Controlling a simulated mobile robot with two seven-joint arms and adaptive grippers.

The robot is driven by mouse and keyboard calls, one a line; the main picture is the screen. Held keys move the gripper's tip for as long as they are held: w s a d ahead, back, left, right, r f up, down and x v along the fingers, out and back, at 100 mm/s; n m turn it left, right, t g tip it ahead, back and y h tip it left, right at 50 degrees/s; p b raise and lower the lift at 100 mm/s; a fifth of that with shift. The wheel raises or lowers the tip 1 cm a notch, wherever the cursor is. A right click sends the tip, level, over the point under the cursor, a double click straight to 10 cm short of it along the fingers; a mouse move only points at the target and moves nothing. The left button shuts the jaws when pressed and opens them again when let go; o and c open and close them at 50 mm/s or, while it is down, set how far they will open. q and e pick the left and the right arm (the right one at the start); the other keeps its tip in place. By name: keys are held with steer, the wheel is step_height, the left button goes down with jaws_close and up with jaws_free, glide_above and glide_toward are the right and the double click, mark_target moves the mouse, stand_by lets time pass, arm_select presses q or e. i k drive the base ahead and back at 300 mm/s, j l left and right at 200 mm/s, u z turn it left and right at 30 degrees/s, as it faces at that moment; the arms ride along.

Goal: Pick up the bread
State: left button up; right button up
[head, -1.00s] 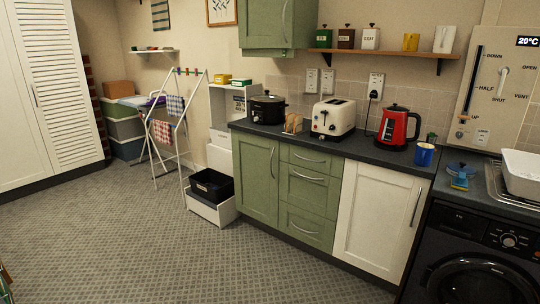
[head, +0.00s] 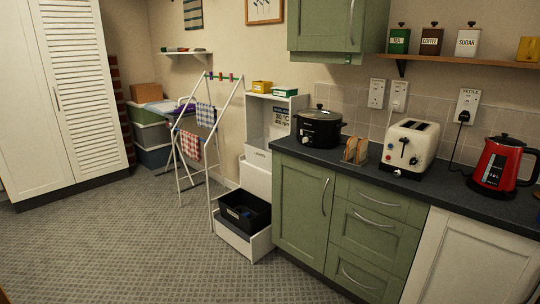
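In the head view, slices of brown bread (head: 356,149) stand upright in what looks like a small rack on the dark worktop (head: 441,188). They are between the black slow cooker (head: 319,128) on the left and the cream toaster (head: 410,147) on the right. The bread is small here, so I cannot make out each slice clearly. Neither of my grippers is in view.
A red kettle (head: 499,164) stands right of the toaster. Green drawers (head: 372,222) are below the worktop. The carpeted floor (head: 130,245) in front is open.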

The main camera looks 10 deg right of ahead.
mark_target(352, 143)
steer(key=i+z, duration=0.2)
steer(key=i, duration=0.2)
steer(key=i+j+z, duration=0.25)
steer(key=i, duration=0.2)
steer(key=i+j+z, duration=0.2)
steer(key=i, duration=0.2)
steer(key=i+j+z, duration=0.15)
steer(key=z, duration=0.2)
steer(key=i+j+z, duration=0.2)
steer(key=z, duration=0.15)
steer(key=i+j+z, duration=0.35)
steer(key=k+l, duration=0.05)
steer(key=l, duration=0.05)
